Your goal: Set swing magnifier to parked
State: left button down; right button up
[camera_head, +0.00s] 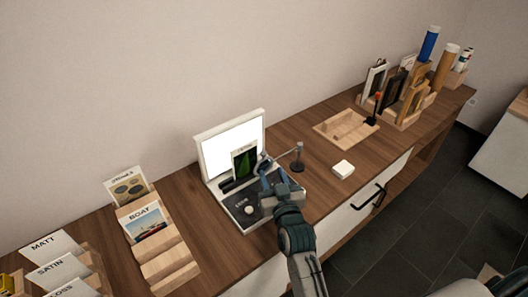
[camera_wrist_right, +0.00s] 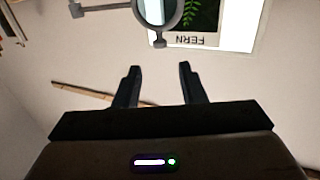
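The swing magnifier (camera_head: 298,164) stands on a dark post right of the light box, its thin arm reaching left toward the fern card. Its round lens (camera_wrist_right: 158,10) overlaps the fern card (camera_head: 243,162) in the wrist view, with a small knob (camera_wrist_right: 160,44) on the ring's near edge. The card also shows upside down in the wrist view (camera_wrist_right: 205,18). My right gripper (camera_head: 268,174) is close to the lens in the head view. In the wrist view the right gripper (camera_wrist_right: 160,67) is open and empty, with the knob just beyond its fingertips. My left gripper is out of view.
The light box (camera_head: 213,138) has a lit back panel and a dark base. Card stands (camera_head: 170,265) are at left. Frames and tubes (camera_head: 428,45) stand at the far right.

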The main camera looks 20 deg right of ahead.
aim_at(264, 155)
jog(key=w+p, duration=0.1)
jog(key=w, duration=0.9)
jog(key=shift+w+d, duration=0.1)
jog(key=shift+d, duration=0.1)
jog(key=shift+c, duration=0.5)
grip_shut()
